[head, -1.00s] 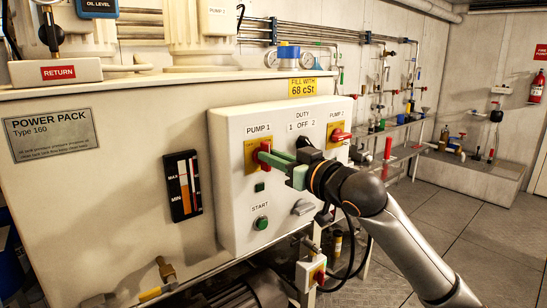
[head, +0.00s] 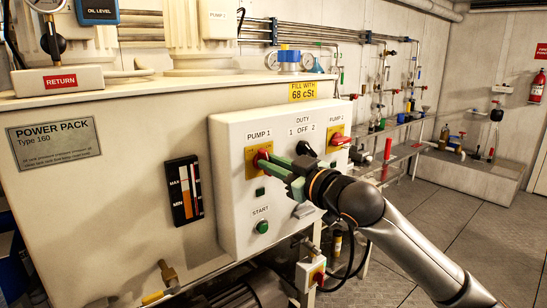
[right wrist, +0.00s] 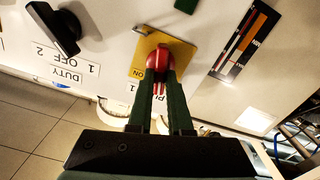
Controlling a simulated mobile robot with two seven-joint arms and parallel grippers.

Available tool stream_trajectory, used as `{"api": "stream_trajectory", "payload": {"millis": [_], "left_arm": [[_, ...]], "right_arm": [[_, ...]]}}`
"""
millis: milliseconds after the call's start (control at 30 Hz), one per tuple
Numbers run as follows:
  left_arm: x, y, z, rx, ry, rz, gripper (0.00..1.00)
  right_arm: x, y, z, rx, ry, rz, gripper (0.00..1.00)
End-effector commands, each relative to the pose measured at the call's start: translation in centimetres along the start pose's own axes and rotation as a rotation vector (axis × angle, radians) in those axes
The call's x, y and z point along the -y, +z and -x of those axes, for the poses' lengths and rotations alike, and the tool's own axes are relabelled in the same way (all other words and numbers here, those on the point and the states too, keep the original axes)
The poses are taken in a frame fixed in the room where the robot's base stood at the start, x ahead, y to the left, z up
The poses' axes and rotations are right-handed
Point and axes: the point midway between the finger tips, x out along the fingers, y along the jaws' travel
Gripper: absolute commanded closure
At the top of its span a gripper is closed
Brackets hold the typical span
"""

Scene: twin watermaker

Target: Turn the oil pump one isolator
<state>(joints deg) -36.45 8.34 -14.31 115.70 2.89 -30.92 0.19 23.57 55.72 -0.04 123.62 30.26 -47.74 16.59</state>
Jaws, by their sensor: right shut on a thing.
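The pump one isolator is a red rotary handle (head: 262,156) on a yellow plate (head: 253,172) under the PUMP 1 label, at the left of the white control box. My right gripper (head: 274,164) reaches it from the right, and its green fingers hide much of the handle. In the right wrist view the fingers (right wrist: 160,78) are shut on the red handle (right wrist: 158,57), in front of the yellow plate (right wrist: 180,48) marked ON. My left gripper is not in view.
On the same box (head: 225,195) are a black duty selector (head: 305,149), a red pump 2 handle (head: 340,139) and a green start button (head: 262,227). A level gauge (head: 183,191) is left of the box. Open floor (head: 480,230) lies to the right.

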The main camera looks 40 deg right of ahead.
Motion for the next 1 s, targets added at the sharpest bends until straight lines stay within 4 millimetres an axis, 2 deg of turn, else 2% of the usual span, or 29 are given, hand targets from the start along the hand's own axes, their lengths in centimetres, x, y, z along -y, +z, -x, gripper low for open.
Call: {"api": "stream_trajectory", "payload": {"millis": [300, 700, 1000], "left_arm": [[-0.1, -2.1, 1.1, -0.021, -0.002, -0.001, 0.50], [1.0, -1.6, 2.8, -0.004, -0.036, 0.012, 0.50], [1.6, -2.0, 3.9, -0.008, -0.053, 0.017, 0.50]], "right_arm": [[0.2, -0.2, 0.0, 0.003, -0.002, 0.306, 1.00], [0.5, 0.0, 0.0, 0.003, -0.003, 0.686, 1.00], [0.7, 0.2, 0.0, 0.001, -0.003, 0.961, 1.00]]}}
